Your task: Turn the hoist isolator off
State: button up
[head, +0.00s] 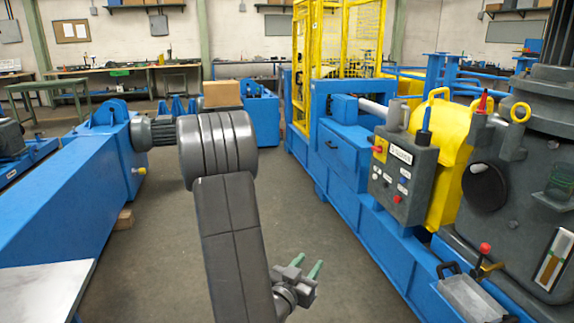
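A grey control box (407,198) is mounted on the blue machine frame at right. On its upper left is a red and yellow switch (380,149), which may be the hoist isolator; the label is too small to read and its handle position cannot be told. Small buttons and a white label (400,153) are on the same face. My gripper (307,266) is low in the middle of the view, left of and below the box. Its two green-tipped fingers stand apart with nothing between them. It touches nothing that I can see.
A long blue machine frame (345,165) with a yellow cage (330,60) runs along the right. A red-knobbed lever (485,249) and a grey bin (470,297) are at lower right. A blue beam (60,205) is at left. The grey floor between is mostly clear.

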aim_at(378, 149)
jog(key=i+j, duration=0.15)
jog(key=i, duration=0.7)
jog(key=i+j, duration=0.1)
jog(key=i, duration=0.75)
jog(key=i+z, duration=0.5)
jog(key=i+j+z, duration=0.2)
jog(key=i+z, duration=0.3)
jog(key=i+j+z, duration=0.5)
jog(key=k+l, duration=0.05)
jog(key=l, duration=0.05)
